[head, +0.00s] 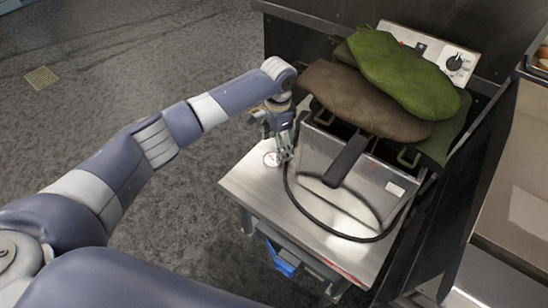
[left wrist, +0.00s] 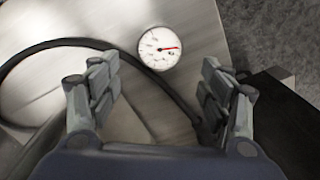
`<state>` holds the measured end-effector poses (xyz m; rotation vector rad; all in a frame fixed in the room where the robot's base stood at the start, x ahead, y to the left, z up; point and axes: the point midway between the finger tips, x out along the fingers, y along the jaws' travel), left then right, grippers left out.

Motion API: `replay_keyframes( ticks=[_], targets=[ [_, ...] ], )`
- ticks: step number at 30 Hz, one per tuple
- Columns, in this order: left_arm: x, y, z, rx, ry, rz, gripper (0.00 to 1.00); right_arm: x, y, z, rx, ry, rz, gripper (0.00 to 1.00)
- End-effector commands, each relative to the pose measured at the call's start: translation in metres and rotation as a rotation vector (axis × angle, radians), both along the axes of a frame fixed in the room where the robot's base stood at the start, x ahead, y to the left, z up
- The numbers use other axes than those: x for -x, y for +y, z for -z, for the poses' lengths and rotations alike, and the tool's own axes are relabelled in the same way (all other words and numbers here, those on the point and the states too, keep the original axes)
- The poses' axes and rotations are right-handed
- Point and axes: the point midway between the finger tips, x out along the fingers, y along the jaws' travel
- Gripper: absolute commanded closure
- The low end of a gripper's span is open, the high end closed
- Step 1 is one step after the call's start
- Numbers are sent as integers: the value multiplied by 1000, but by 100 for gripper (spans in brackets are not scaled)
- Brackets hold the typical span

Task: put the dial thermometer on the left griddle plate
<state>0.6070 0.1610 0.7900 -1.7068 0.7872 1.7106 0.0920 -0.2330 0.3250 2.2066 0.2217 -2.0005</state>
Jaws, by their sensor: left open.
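The dial thermometer (head: 270,159) is a small round white disc lying on the steel worktop, near its left edge. In the left wrist view the dial thermometer (left wrist: 160,48) faces up, with a red pointer, beyond the fingertips. My left gripper (head: 283,158) is open and empty, pointing down close beside the thermometer; its spread fingers (left wrist: 159,70) show in the left wrist view. A steel appliance (head: 325,150) with a dark central bar stands to the right. I cannot tell which part is the left griddle plate. My right gripper is not in view.
A black cable (head: 300,207) loops across the worktop (head: 262,192) close to the left gripper. Brown (head: 355,100) and green (head: 405,75) cloth-like pieces cover the appliance's back, before a knob panel (head: 455,63). Another counter (head: 510,190) stands at the right.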

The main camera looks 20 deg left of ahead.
Motion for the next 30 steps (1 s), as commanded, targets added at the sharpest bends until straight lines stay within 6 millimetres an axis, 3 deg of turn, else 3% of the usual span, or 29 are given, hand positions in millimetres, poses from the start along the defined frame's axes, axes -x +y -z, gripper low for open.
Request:
replay_keyframes(
  ticks=[6,12,20,27,30],
  targets=[
    [5,4,28,-2,1,0,28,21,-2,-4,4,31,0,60],
    [5,5,52,0,-1,-1,28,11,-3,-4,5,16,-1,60],
    [5,5,55,0,-3,0,28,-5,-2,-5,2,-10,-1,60],
    [5,5,55,0,-3,0,77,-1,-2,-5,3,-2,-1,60],
    [5,5,55,0,-3,0,81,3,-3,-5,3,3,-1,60]
  ],
)
